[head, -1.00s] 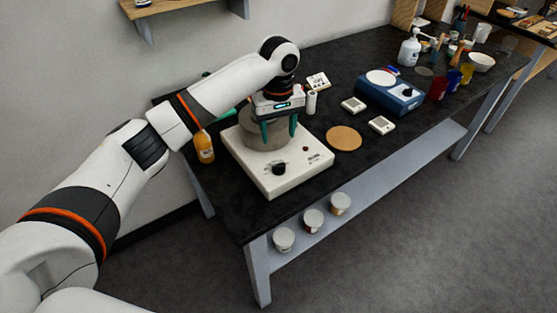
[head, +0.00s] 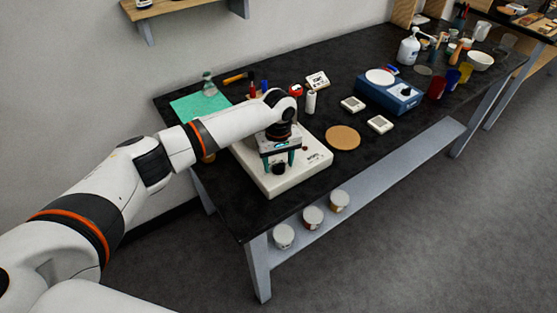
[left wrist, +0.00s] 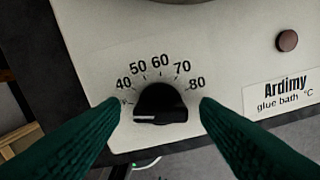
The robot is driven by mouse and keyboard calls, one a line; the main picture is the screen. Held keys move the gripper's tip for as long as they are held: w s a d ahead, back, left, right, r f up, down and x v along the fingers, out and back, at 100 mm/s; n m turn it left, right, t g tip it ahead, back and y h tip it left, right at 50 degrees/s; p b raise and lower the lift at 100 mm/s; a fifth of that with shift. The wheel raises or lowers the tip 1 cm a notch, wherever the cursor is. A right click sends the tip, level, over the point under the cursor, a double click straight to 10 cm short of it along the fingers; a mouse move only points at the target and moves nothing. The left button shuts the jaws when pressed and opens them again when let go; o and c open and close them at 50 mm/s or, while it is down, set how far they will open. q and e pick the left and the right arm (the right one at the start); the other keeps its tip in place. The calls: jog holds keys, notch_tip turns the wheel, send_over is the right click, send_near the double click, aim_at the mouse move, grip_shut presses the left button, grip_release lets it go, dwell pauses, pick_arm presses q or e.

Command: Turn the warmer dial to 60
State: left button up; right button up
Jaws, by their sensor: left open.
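The warmer (head: 312,163) is a cream box on the black table, labelled "Ardimy glue bath °C" in the left wrist view (left wrist: 225,70). Its black dial (left wrist: 160,101) is on the front part, with 40 to 80 printed in an arc above it. A white line on the dial points left, below the 40. My left gripper (head: 278,163) is open over the dial. Its green fingers stand on the dial's left and right sides, with a gap visible on each side. My right gripper is not in view.
A brown button (left wrist: 287,40) is near the label. A round cork mat (head: 343,138) lies to the right of the warmer. A blue device (head: 388,98) and small white devices are farther right. Lidded tubs (head: 313,217) stand on the lower shelf.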

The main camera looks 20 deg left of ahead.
pick_arm(q)
jog(key=c, duration=1)
jog(key=shift+r, duration=0.1)
jog(key=m+p, duration=0.2)
jog(key=shift+r+m+p, duration=0.1)
jog(key=shift+m+p, duration=0.3)
jog(key=m+p, duration=0.2)
jog(key=m, duration=0.1)
jog(key=shift+m, duration=0.4)
jog(key=m+p, duration=0.1)
jog(key=m, duration=0.4)
jog(key=shift+p, duration=0.4)
jog(key=m, duration=0.6)
jog(key=shift+p, duration=0.3)
